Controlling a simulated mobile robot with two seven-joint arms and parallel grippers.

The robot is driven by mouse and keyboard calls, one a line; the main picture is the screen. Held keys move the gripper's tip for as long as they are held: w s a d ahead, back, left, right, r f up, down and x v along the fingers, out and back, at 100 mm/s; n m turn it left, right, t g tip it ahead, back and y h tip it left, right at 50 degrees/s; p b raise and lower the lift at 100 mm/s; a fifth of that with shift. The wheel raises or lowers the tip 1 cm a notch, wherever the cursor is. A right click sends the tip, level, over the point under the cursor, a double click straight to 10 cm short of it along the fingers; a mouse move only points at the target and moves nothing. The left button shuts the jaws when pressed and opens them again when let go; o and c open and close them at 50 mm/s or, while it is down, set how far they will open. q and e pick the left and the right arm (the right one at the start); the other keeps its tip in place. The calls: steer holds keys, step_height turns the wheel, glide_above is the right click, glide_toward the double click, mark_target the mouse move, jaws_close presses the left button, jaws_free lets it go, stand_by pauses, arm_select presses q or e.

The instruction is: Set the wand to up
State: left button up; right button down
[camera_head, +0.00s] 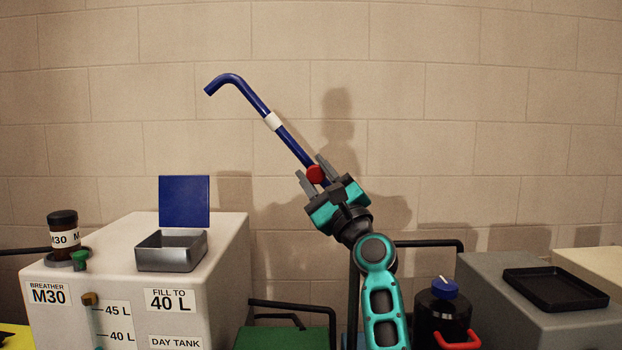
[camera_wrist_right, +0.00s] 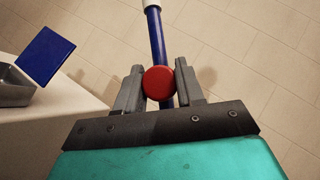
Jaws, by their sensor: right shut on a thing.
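The wand is a blue tube (camera_head: 254,101) with a white band (camera_head: 273,121), a bent tip at its upper left end and a red round knob (camera_head: 315,174) near its lower end. It is held in the air, tilted up and to the left in the head view. My right gripper (camera_head: 310,176) is shut on the wand near the red knob. In the right wrist view the fingers (camera_wrist_right: 160,85) sit on either side of the red knob and the blue tube (camera_wrist_right: 156,38). The wand's lower end is hidden by my gripper. My left gripper is not in view.
A white day tank (camera_head: 225,260) at the left carries an open metal box (camera_head: 172,264) with a raised blue lid (camera_head: 184,201) and a brown M30 jar (camera_head: 63,236). At the right are a black container with a blue cap (camera_head: 445,288) and a black tray (camera_head: 555,302).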

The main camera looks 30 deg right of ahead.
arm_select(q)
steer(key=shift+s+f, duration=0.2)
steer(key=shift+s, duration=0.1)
arm_select(e)
steer(key=shift+s+d+r, duration=0.1)
steer(key=shift+d+r, duration=0.1)
steer(key=shift+r, duration=0.15)
steer(key=c, duration=1.1)
jaws_free()
steer(key=o, duration=0.4)
steer(key=shift+f, duration=0.15)
arm_select(q)
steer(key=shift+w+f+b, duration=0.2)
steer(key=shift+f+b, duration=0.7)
steer(key=shift+b, duration=0.15)
arm_select(e)
steer(key=v, duration=1.3)
steer(key=shift+a, duration=0.1)
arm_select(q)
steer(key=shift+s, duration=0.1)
